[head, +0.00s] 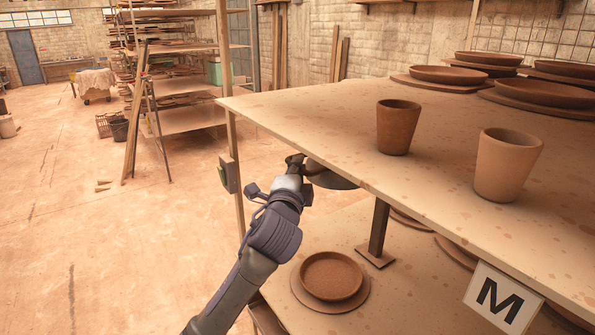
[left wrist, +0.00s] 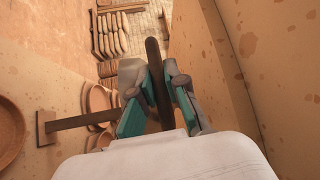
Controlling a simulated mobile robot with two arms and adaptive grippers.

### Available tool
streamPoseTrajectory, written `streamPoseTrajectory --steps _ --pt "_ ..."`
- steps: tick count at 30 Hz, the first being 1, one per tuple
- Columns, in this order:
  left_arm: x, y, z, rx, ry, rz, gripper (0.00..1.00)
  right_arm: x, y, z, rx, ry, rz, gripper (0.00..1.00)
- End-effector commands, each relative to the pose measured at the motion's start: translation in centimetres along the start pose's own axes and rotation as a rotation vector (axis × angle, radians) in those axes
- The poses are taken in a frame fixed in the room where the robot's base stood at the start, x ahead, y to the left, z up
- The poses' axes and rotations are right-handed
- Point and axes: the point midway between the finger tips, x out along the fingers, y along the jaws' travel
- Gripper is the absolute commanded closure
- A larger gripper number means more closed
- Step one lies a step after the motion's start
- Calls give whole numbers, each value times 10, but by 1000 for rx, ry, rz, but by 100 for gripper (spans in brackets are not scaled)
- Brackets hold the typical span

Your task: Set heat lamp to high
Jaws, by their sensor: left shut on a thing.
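A dark round shade (head: 332,179), which looks like the heat lamp, hangs just under the near left edge of the upper shelf. My left gripper (head: 294,160) reaches up to its left side and partly hides it. In the left wrist view, the teal-padded fingers of my left gripper (left wrist: 155,95) are shut on a dark, thin, upright-looking piece (left wrist: 153,70), apparently the lamp seen edge-on. No lamp setting can be read. A small grey box (head: 228,174) is fixed to the wooden post left of the gripper. My right gripper is not in view.
The upper shelf (head: 300,105) overhangs my left arm and carries clay cups (head: 398,127) and plates. A lower shelf (head: 310,262) holds a clay dish (head: 331,276) near a short post (head: 379,228). An M sign (head: 502,298) hangs at the front. Floor at left is open.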

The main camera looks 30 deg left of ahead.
Motion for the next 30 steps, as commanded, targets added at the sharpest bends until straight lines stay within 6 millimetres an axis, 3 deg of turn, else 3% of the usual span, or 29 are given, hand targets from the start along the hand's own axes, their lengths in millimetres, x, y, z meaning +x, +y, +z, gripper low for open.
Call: streamPoseTrajectory --steps 1,3,13,14,18,30 --pt "3 -24 -3 0 2 -13 100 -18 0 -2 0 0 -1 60" --pt "3 -29 -4 0 2 -12 100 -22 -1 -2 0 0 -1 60" --pt "3 -31 -3 0 3 -19 100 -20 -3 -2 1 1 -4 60" --pt "3 -31 -3 0 2 -20 85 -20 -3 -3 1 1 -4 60" --pt "3 -31 -3 0 3 -19 62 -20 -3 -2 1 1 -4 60" --pt "-3 -25 -4 1 2 -6 61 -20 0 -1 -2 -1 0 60"
